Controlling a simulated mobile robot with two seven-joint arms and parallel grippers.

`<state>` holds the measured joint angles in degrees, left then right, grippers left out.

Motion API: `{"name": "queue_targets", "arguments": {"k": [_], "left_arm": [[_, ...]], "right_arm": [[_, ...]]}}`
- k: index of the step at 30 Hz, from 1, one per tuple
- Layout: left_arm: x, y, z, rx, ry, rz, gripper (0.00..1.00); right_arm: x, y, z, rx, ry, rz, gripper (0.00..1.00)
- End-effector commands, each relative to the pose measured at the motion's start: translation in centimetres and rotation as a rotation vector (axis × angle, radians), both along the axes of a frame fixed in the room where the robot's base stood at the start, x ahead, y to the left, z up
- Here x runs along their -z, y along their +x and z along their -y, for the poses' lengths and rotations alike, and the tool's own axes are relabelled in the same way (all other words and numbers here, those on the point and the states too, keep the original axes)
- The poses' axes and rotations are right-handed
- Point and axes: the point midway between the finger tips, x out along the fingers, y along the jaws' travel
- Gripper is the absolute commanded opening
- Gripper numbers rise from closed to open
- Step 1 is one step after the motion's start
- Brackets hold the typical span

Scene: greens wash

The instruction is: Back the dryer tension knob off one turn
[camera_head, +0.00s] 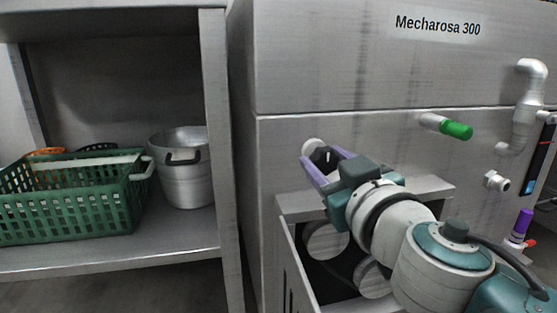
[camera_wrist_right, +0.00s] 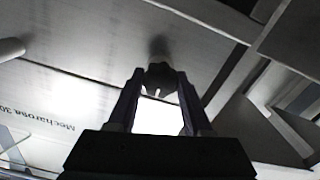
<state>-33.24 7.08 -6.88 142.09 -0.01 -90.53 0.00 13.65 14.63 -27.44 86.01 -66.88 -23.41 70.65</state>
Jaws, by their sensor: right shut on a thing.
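The tension knob (camera_head: 323,157) is a dark knob on a pale round mount on the front of the steel machine (camera_head: 350,60) labelled Mecharosa 300. My right gripper (camera_head: 321,166) reaches it from the right, with its purple fingers on either side of it. In the right wrist view the dark lobed knob (camera_wrist_right: 161,77) sits between the fingertips of my right gripper (camera_wrist_right: 160,80), which is shut on it. The fingers partly hide the knob in the head view. My left gripper is in neither view.
An open housing with round rollers (camera_head: 325,240) lies below the knob. A green-tipped lever (camera_head: 456,129), a pipe (camera_head: 524,95) and a purple-handled valve (camera_head: 523,222) are to the right. A shelf at left holds a green crate (camera_head: 75,215) and a metal pot (camera_head: 185,180).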

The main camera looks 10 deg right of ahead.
Motion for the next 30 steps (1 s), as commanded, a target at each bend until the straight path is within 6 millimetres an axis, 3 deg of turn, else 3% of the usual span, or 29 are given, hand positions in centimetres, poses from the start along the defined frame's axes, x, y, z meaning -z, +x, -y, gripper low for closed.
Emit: {"name": "queue_targets", "arguments": {"k": [8, 30], "left_arm": [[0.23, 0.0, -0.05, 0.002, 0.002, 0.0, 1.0], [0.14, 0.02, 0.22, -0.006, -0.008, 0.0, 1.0]], "right_arm": [[0.04, -0.01, -0.05, 0.0, -0.162, 0.006, 0.0], [0.03, -0.01, -0.08, 0.0, -0.859, 0.029, 0.0]]}}
